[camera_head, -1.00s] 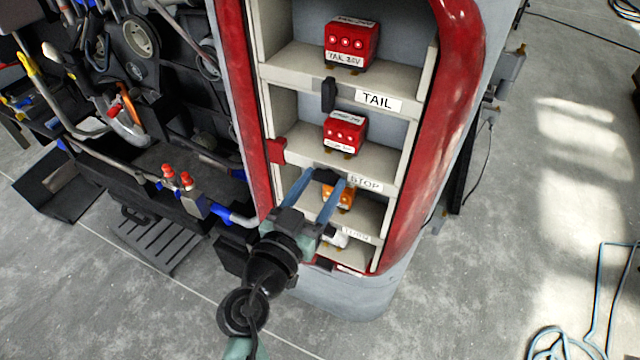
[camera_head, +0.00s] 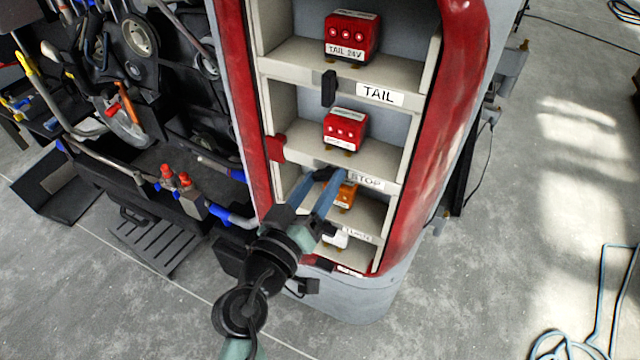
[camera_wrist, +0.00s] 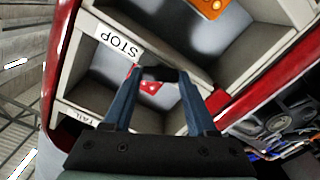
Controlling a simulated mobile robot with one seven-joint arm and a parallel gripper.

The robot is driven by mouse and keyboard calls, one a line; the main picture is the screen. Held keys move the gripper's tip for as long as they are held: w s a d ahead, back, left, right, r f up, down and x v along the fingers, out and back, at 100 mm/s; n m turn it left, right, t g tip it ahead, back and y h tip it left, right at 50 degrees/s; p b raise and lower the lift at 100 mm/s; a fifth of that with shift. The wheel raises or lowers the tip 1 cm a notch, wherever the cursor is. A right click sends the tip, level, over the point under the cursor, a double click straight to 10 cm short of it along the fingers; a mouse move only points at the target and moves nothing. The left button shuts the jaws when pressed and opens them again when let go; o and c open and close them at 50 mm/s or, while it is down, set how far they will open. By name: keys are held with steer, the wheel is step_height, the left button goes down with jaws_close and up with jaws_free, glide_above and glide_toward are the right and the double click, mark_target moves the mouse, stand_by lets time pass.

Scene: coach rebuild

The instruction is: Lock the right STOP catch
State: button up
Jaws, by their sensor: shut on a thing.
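The STOP label (camera_head: 366,181) is on the front edge of a shelf in the red-framed cabinet; it shows upside down in the wrist view (camera_wrist: 119,42). A small black catch (camera_wrist: 160,74) is at that shelf edge, beside the label. My gripper (camera_head: 330,174) reaches it with its two blue fingers. In the wrist view, the fingertips (camera_wrist: 158,76) are on either side of the black catch and shut on it. The fingers partly hide it, and its exact turn is hard to tell.
A red lamp unit (camera_head: 345,130) stands on the STOP shelf, an orange unit (camera_head: 346,195) below it. A red block (camera_head: 276,149) is on the left post. Above are the TAIL label (camera_head: 380,94) and another black catch (camera_head: 328,92). Cabinet posts flank my fingers closely.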

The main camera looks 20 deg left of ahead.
steer(key=n, duration=0.6)
steer(key=shift+n+p, duration=0.3)
steer(key=n+p, duration=0.1)
steer(key=n, duration=0.4)
steer(key=shift+f+n+p, duration=0.1)
steer(key=shift+n+p, duration=0.2)
steer(key=shift+n, duration=0.1)
steer(key=o, duration=1.4)
steer(key=shift+c, duration=0.2)
steer(key=shift+s, duration=0.15)
steer(key=s+b, duration=0.4)
steer(key=s, duration=0.8)
steer(key=shift+s+a, duration=0.25)
steer(key=shift+s, duration=0.15)
